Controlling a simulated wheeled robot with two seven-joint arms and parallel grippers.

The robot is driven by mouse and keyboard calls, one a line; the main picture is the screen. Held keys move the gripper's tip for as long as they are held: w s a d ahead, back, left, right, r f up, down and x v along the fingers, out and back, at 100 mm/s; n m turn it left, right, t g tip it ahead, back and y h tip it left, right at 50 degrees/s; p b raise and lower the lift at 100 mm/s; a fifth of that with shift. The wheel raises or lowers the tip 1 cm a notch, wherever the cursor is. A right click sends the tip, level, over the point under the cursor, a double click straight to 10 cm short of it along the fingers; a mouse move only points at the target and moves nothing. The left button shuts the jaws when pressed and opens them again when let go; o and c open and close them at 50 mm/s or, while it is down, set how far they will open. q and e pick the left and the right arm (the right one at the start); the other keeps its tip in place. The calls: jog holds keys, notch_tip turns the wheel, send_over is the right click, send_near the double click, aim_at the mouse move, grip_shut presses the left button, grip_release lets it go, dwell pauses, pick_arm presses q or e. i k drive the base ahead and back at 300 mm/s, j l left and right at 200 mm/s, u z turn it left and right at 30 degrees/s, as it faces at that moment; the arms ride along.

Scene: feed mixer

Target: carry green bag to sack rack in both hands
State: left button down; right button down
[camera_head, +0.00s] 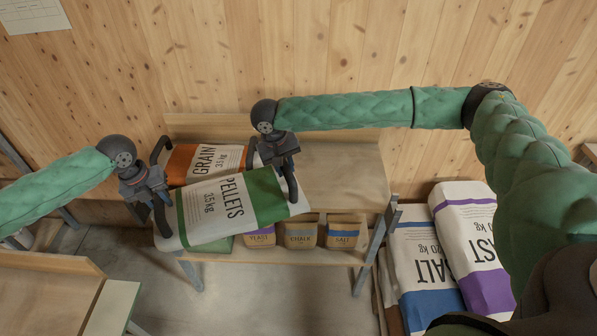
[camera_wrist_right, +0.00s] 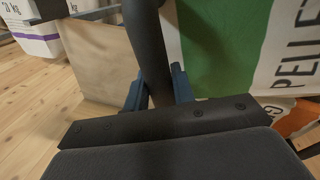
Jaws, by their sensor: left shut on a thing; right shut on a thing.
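The green bag (camera_head: 215,208), white with a green band and marked PELLETS 35 kg, hangs between my two grippers, tilted, at the front of the sack rack (camera_head: 345,180). My left gripper (camera_head: 160,215) is shut on its left end. My right gripper (camera_head: 290,185) is shut on its right end. The bag overlaps the rack's top board in the head view; whether it touches the board cannot be told. In the right wrist view the green band (camera_wrist_right: 225,45) fills the upper right, beside a dark finger.
An orange GRAIN bag (camera_head: 203,163) lies on the rack's top left, behind the green bag. The top's right half is bare. Large sacks (camera_head: 425,265) stand right of the rack. A bench (camera_head: 50,290) is at lower left.

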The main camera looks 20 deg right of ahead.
aim_at(327, 174)
jog(key=i+l+z, duration=0.1)
jog(key=l+z, duration=0.25)
jog(key=i+l+z, duration=0.1)
jog(key=z, duration=0.25)
jog(key=i, duration=0.45)
